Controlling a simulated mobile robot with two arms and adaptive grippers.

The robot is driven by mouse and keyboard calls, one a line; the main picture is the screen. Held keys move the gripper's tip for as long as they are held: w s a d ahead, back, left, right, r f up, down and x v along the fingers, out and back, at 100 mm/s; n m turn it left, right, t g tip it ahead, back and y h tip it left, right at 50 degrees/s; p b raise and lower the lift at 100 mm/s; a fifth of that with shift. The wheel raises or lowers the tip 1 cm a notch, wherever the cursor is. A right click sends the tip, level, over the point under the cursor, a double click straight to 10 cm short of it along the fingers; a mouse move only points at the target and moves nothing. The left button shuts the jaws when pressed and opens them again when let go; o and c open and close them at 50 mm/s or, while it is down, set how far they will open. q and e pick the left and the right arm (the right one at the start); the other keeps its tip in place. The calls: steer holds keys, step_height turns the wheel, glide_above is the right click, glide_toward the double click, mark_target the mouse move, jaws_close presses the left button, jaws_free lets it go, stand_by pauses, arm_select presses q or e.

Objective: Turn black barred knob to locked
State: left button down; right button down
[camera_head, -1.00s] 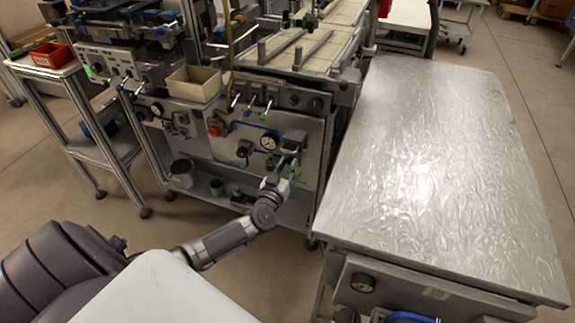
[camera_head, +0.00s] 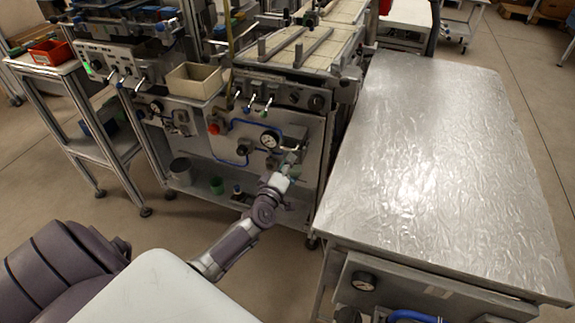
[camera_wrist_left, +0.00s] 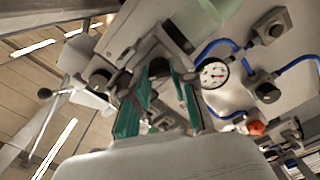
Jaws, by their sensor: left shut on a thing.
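My left gripper (camera_head: 290,161) reaches the lower front panel of the machine, just below and right of a round white gauge (camera_head: 269,140). In the left wrist view its two green-padded fingers (camera_wrist_left: 157,82) close around a dark part, which looks like the black barred knob (camera_wrist_left: 158,68). The fingers hide most of the knob, so its bar angle and any locked mark cannot be read. A grey box (camera_head: 294,135) sits on the panel just above the gripper. My right gripper is not in view.
Another black knob (camera_head: 244,148) with blue tubing sits left of the gauge, and a red button (camera_head: 214,129) further left. A bare metal-topped table (camera_head: 430,150) stands close on the right. Small containers, one a green cup (camera_head: 217,185), stand on the low shelf.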

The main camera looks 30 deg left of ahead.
arm_select(q)
steer(key=n+b, duration=0.1)
steer(key=n, duration=0.4)
steer(key=shift+f+n+b, duration=0.15)
steer(key=shift+n+b, duration=0.15)
steer(key=shift+n, duration=0.1)
stand_by(0.4)
steer(key=c, duration=1)
jaws_free()
steer(key=shift+o, duration=0.2)
steer(key=v, duration=1.2)
